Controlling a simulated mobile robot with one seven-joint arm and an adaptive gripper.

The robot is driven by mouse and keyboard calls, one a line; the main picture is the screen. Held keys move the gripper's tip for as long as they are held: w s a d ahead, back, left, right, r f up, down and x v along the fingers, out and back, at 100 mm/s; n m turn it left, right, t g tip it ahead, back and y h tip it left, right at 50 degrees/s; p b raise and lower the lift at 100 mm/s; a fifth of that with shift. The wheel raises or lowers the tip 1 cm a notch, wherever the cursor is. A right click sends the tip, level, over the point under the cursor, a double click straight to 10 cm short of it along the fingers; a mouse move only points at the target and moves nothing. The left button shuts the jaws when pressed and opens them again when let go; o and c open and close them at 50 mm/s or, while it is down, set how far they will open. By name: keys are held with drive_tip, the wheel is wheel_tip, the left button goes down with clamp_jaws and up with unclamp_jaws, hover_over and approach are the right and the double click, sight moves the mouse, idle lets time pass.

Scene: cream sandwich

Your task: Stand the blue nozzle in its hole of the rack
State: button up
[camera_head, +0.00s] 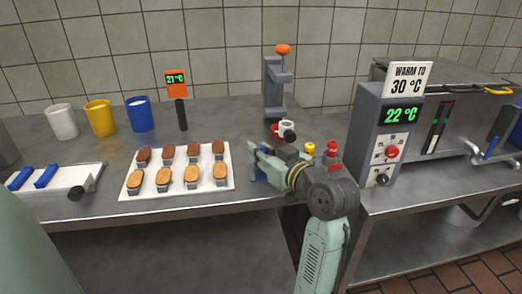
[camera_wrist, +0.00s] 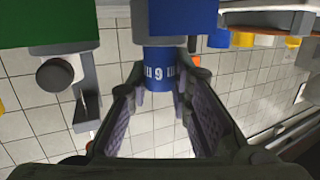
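The blue nozzle (camera_wrist: 160,72) is at the top middle of the wrist view, a blue cylinder with white markings, a grey ring and a wider blue part. My gripper (camera_wrist: 163,82) has one finger on each side of its marked end, and the fingers look closed against it. In the head view my gripper (camera_head: 256,157) is over the front of the table, with a bit of blue (camera_head: 258,176) just below it. The rack itself is mostly hidden behind my gripper and arm. Small white (camera_head: 287,130), yellow (camera_head: 309,149) and red (camera_head: 332,149) pieces stand by it.
A grey stand with an orange knob (camera_head: 283,49) rises behind my gripper. A white tray (camera_head: 179,191) of cookie halves lies left. White, yellow and blue cups (camera_head: 139,115) stand at the back left. The control box (camera_head: 385,130) is on the right.

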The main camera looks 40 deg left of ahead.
drive_tip(key=o, duration=0.4)
drive_tip(key=shift+o, duration=0.2)
drive_tip(key=shift+r, duration=0.1)
